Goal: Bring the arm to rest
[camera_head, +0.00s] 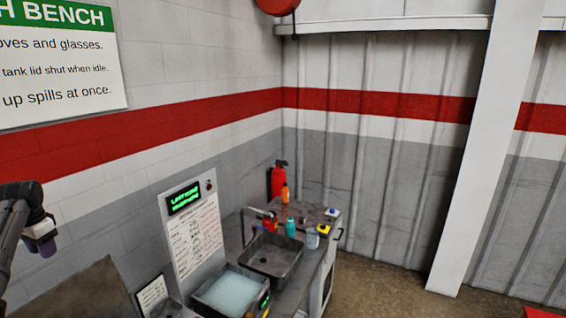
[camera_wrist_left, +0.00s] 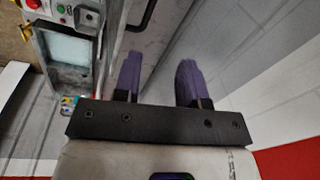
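My left gripper (camera_head: 42,246) shows at the left edge of the head view, hanging from my dark arm, with its purple fingers pointing down. In the left wrist view, the two purple fingers of this gripper (camera_wrist_left: 159,75) stand apart with nothing between them. A grey surface shows behind the gap. The gripper appears to be clear of the bench and the sink. My right gripper is in neither view.
A bench at the wall carries a tank with pale liquid (camera_head: 228,294), a dark sink (camera_head: 270,256) and several small bottles. An upright panel (camera_head: 194,232) stands behind the tank. A red fire extinguisher (camera_head: 278,181) is near the corner. A white post (camera_head: 478,150) stands right.

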